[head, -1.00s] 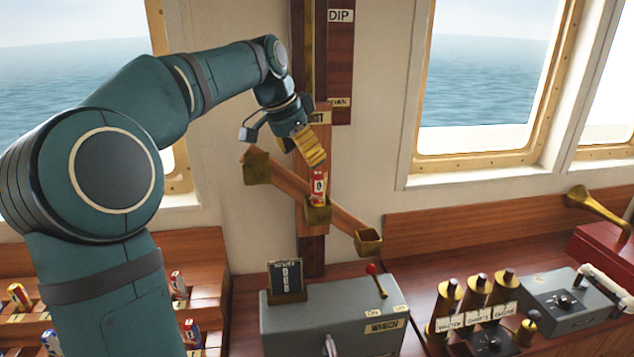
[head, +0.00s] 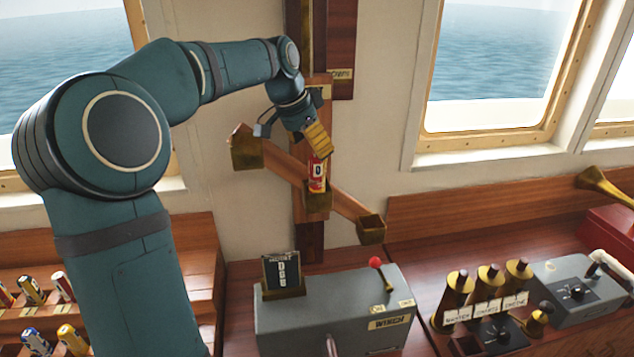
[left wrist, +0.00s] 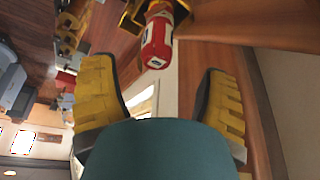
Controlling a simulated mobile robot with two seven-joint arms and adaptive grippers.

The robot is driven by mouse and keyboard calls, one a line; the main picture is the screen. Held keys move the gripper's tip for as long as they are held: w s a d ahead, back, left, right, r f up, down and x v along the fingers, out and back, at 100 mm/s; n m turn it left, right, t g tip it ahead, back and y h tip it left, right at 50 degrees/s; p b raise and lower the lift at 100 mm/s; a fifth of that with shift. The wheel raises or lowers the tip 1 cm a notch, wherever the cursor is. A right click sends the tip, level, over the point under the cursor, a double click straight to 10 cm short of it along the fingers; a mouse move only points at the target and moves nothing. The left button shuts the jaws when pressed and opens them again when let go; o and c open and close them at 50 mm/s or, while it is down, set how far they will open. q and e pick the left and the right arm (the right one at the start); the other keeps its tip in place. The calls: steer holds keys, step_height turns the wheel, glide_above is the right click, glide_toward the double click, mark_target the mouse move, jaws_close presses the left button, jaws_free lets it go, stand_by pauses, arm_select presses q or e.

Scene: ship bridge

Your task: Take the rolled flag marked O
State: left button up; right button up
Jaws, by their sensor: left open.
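The rolled flag marked O (head: 317,177) is red with a white label and stands in the middle brass cup (head: 316,203) of the slanted wooden rail on the wall. My left gripper (head: 316,143) is just above the flag, with its yellow fingers pointing down. In the left wrist view the flag (left wrist: 158,40) shows beyond the tips of the open left gripper (left wrist: 160,90), and nothing is between the fingers. My right gripper is not in view.
Empty brass cups sit at the rail's left end (head: 246,153) and right end (head: 371,229). Below is the grey winch box (head: 335,310) with a red-knobbed lever (head: 380,270) and a small board (head: 282,272). Several rolled flags lie in a rack (head: 45,305) at the lower left.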

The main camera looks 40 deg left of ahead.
mark_target(320, 166)
arm_select(q)
steer(key=shift+b+x, duration=0.3)
steer(key=shift+x, duration=2.9)
steer(key=shift+s+d, duration=0.15)
steer(key=shift+d, duration=0.05)
jaws_close()
